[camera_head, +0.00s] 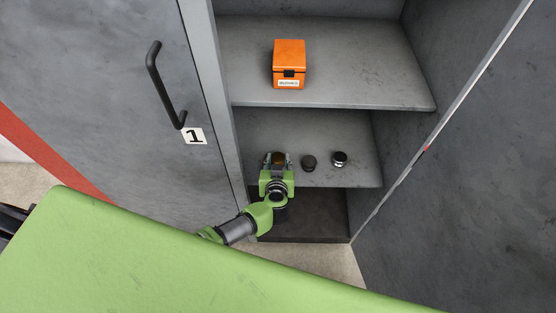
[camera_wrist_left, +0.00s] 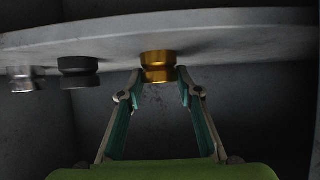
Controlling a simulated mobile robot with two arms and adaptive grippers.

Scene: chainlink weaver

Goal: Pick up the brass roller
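The brass roller (camera_wrist_left: 158,66) stands on the cabinet's middle shelf; the wrist view shows it upside down, with the shelf at the top. In the head view it is a small brownish patch (camera_head: 279,158), largely hidden by my left gripper (camera_head: 279,161). In the wrist view my left gripper (camera_wrist_left: 160,80) is open, with one fingertip at each side of the roller. Small gaps seem to show between the fingertips and the roller; I cannot tell whether either one touches. My right gripper is not in view.
A black roller (camera_head: 308,163) and a silver roller (camera_head: 340,159) stand to the right on the same shelf (camera_head: 355,133). An orange box (camera_head: 289,65) sits on the shelf above. The grey door (camera_head: 130,110) marked 1 is at the left, and the cabinet's side wall bounds the right.

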